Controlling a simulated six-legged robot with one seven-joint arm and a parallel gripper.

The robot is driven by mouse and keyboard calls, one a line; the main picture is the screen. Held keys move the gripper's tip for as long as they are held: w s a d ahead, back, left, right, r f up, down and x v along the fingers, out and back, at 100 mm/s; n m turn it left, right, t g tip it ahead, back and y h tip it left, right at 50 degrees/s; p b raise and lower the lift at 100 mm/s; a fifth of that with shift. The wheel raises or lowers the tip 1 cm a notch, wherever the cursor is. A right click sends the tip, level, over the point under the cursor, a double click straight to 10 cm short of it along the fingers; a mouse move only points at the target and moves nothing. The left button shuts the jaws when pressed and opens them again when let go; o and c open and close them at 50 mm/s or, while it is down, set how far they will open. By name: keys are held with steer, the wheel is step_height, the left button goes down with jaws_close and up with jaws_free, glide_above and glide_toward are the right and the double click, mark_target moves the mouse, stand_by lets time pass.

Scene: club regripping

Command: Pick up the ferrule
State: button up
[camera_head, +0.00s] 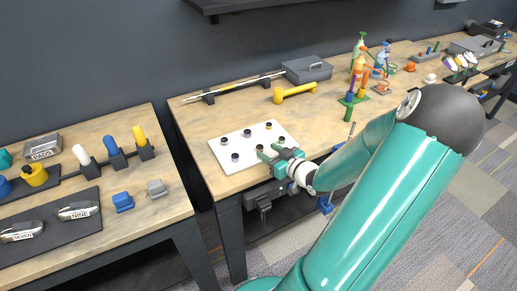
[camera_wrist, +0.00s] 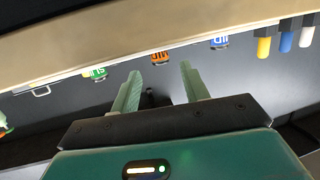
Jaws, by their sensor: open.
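Several small dark ferrule-like rings stand apart on a white board (camera_head: 222,160) in the head view; one is the front left ring (camera_head: 235,157) and another the back right ring (camera_head: 268,125). I cannot tell which is the task's ferrule. My gripper (camera_head: 269,151) is over the board's right part, close to a ring (camera_head: 259,148) near its fingertips. In the wrist view my gripper (camera_wrist: 159,76) has its two green fingers spread apart. A small dark spot shows between them, too dim to identify. I see nothing held, and contact with the ring is unclear.
A grey toolbox (camera_head: 307,70), a yellow hammer-shaped tool (camera_head: 294,92) and a club shaft on a rack (camera_head: 235,85) lie behind the board. A green stand with colored bottles (camera_head: 357,75) is at right. A gap separates the left bench (camera_head: 170,185).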

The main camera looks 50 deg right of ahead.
mark_target(262, 148)
steer(key=x, duration=0.5)
steer(key=shift+w+f, duration=0.15)
steer(key=shift+w, duration=0.05)
jaws_close()
